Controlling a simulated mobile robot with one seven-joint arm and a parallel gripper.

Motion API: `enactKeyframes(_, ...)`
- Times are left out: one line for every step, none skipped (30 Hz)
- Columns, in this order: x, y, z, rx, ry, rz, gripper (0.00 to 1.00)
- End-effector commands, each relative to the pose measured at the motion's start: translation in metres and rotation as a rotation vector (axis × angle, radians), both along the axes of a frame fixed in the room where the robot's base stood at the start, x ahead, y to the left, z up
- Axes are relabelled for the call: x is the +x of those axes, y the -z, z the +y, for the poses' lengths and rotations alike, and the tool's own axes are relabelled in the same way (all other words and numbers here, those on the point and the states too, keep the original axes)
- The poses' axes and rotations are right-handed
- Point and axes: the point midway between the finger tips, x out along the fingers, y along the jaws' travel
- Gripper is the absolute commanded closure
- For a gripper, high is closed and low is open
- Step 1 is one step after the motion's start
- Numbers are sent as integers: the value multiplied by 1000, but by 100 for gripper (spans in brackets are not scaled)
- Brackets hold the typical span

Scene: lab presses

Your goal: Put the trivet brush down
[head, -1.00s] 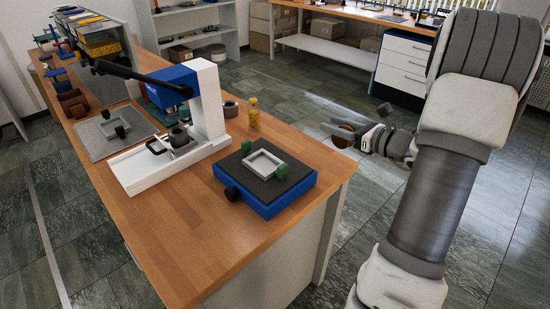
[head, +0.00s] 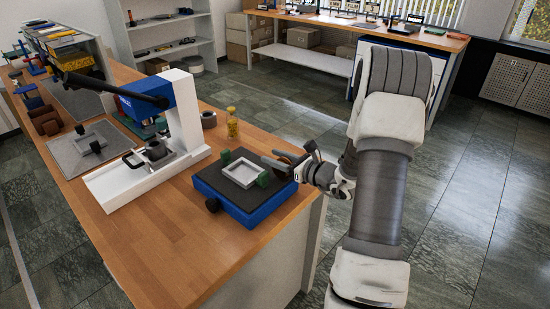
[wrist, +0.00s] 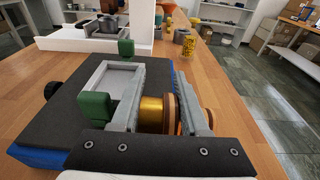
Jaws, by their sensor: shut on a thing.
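The trivet brush (wrist: 153,113) shows in the wrist view as a gold cylinder beside brown discs, between the two grey fingers of my gripper (wrist: 160,88). My gripper is shut on it. In the head view my gripper (head: 284,163) is at the right edge of the blue block, with a small brown part of the brush (head: 286,157) showing. The fingers hide much of the brush, and I cannot tell whether it touches anything below.
The blue block (head: 262,214) has a dark top with a grey square frame (head: 240,175) and green pieces. A white and blue press (head: 185,115) stands behind it. A yellow bottle (head: 232,124) is nearby. The front of the wooden bench (head: 165,240) is clear.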

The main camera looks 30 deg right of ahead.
Motion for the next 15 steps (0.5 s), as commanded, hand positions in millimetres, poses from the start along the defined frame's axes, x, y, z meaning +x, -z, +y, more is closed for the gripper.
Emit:
enactKeyframes(0,-1,0,-1,0,-3,100)
enactKeyframes(0,-1,0,-1,0,-3,100)
enactKeyframes(0,-1,0,-1,0,-2,100)
enactKeyframes(0,-1,0,-1,0,-2,100)
enactKeyframes(0,-1,0,-1,0,-2,100)
enactKeyframes(0,0,0,-1,0,-2,100)
enactKeyframes(0,1,0,-1,0,-2,100)
enactKeyframes(0,2,0,-1,0,-2,100)
enactKeyframes(0,4,0,-1,0,-2,100)
enactKeyframes(0,3,0,-1,0,-1,52)
enactKeyframes(0,2,0,-1,0,-1,47)
enactKeyframes(0,2,0,-1,0,0,39)
enactKeyframes(0,2,0,-1,0,0,34)
enactKeyframes(0,2,0,-1,0,0,29)
enactKeyframes(0,2,0,-1,0,0,26)
